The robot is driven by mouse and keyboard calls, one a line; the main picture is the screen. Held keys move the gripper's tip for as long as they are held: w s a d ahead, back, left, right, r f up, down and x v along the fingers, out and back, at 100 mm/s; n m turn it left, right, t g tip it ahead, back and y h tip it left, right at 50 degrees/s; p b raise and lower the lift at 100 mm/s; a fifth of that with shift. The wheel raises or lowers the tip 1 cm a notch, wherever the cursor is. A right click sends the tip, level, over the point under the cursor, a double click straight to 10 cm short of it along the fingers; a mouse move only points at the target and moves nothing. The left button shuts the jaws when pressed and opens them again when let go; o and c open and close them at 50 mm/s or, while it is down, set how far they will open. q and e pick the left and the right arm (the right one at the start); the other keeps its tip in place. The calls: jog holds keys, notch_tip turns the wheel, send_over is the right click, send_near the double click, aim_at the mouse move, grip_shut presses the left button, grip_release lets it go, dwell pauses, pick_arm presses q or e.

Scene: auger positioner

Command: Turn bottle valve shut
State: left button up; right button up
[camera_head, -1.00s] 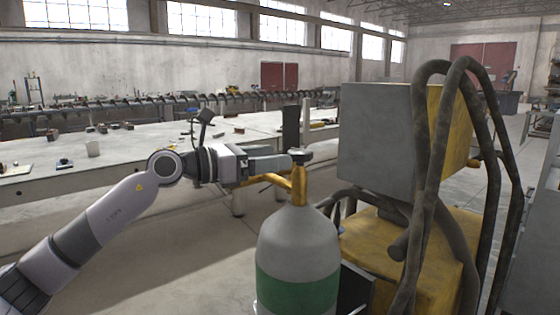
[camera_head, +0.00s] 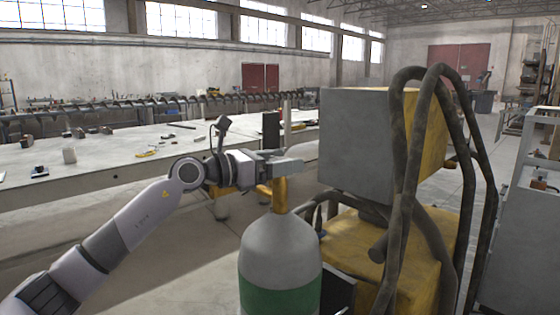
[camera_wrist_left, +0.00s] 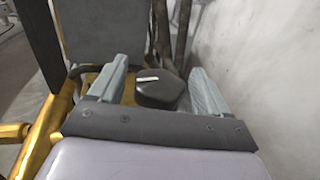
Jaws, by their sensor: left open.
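The bottle (camera_head: 280,250) is a grey gas cylinder with a green band, standing upright in the lower middle of the head view. Its yellow brass valve neck (camera_head: 280,196) rises from the top. My left gripper (camera_head: 294,163) is level above this neck, and its fingers hide the valve knob in the head view. In the left wrist view, the black knob (camera_wrist_left: 160,93) with a white mark sits between the two spread fingers of my left gripper (camera_wrist_left: 160,68). The right finger is close to the knob; I cannot tell whether they touch. My right gripper is out of view.
A grey box (camera_head: 362,140) on a yellow machine (camera_head: 420,240) stands just right of the bottle. Thick dark hoses (camera_head: 408,190) loop in front of it. A long workbench (camera_head: 110,155) with small items runs behind my left arm. A grey cabinet (camera_head: 515,230) stands at the right.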

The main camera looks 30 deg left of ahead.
pick_arm(q)
jog(key=c, duration=0.9)
jog(key=shift+f+m+g+h+b, duration=0.2)
jog(key=shift+m+g+h+b, duration=0.15)
jog(key=shift+b, duration=0.35)
jog(key=shift+r+m+g+h+b, duration=0.1)
jog(key=shift+m+g+h+b, duration=0.25)
jog(key=shift+h, duration=0.2)
jog(key=shift+r, duration=0.1)
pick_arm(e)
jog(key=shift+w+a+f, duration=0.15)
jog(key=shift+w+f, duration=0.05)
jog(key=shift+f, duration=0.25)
pick_arm(q)
jog(key=o, duration=0.9)
